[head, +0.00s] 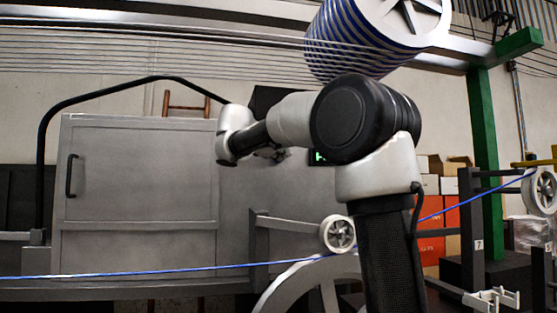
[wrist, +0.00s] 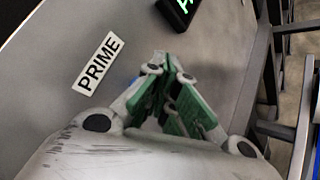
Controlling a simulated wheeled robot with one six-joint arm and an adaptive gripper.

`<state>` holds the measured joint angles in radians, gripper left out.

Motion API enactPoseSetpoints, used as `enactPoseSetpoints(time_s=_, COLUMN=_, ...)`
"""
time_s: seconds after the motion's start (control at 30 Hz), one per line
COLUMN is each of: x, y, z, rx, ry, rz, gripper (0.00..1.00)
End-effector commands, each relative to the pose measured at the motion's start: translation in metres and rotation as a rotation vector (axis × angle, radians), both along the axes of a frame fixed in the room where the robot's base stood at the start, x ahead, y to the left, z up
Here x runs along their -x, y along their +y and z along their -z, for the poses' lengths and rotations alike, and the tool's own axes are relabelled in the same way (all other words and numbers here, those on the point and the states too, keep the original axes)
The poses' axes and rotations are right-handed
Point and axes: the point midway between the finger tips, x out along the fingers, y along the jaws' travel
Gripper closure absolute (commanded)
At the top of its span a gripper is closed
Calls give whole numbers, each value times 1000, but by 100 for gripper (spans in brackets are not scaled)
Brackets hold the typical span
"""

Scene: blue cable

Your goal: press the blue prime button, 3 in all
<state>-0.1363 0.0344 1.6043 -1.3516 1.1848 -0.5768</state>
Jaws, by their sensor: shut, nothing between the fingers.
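My gripper (wrist: 170,62) is shut and empty, its green-padded fingers meeting over a grey panel (wrist: 215,60) in the wrist view. A white label reading PRIME (wrist: 98,64) is on that panel, to the left of the fingers. A small bit of blue (wrist: 135,79) shows at the left finger's edge; it may be the prime button, mostly hidden behind the finger. I cannot tell whether the fingertips touch it. In the head view my gripper (head: 272,154) is small and dark in front of the grey machine, and the button is not visible there.
A black display with green characters (wrist: 182,10) sits above the fingers in the wrist view; it also shows beside my arm in the head view (head: 317,158). A blue cable (head: 150,271) runs low over pulleys (head: 338,234). A grey cabinet (head: 140,195) stands left.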

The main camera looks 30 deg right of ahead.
Motion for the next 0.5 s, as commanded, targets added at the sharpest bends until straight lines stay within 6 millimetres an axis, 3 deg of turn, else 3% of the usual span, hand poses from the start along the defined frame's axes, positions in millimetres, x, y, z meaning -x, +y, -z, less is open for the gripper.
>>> enactPoseSetpoints(time_s=0.5, x=-6, y=-2, z=0, rx=0, ry=0, rz=0, gripper=100)
